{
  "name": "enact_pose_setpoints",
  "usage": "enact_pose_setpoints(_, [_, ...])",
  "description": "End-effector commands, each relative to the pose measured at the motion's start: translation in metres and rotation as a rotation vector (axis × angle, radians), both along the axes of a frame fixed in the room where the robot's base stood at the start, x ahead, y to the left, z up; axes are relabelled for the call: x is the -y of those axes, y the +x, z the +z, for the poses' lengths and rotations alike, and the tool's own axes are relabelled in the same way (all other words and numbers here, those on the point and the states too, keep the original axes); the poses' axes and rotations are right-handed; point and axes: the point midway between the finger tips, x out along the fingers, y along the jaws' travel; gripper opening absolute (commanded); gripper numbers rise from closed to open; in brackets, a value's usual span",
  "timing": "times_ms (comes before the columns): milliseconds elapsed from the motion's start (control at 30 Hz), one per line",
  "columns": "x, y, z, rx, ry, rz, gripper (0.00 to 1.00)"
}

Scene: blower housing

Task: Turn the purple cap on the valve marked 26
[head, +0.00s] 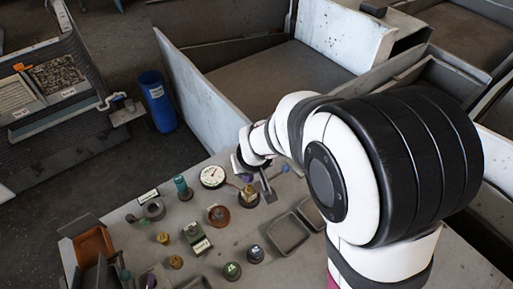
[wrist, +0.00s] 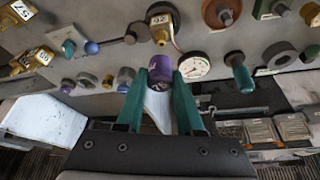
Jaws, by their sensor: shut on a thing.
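A purple cap (wrist: 160,70) stands between the two teal fingertips of my gripper (wrist: 159,82) in the wrist view. My gripper is shut on it, with a finger on each side. A purple spot, likely the same cap (head: 247,178), shows just below my gripper (head: 252,165) in the head view, partly hidden. Just beyond the cap in the wrist view is a brass valve body (wrist: 161,22) with a white label. I cannot tell whether that label reads 26, or whether the cap joins this body.
A white dial gauge (wrist: 194,67) stands close to the right finger; it also shows in the head view (head: 212,176). Several valves and fittings crowd the table. A grey tray (head: 287,234) lies nearer. A blue barrel (head: 158,101) stands beyond the table.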

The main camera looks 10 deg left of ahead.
Motion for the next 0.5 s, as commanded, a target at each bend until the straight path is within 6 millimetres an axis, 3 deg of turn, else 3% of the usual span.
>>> enact_pose_setpoints(267, [0.001,0.0009,0.0002,-0.001,0.002,0.304,0.0])
enact_pose_setpoints(500, [0.0008,0.0015,-0.0002,-0.002,0.003,0.696,0.0])
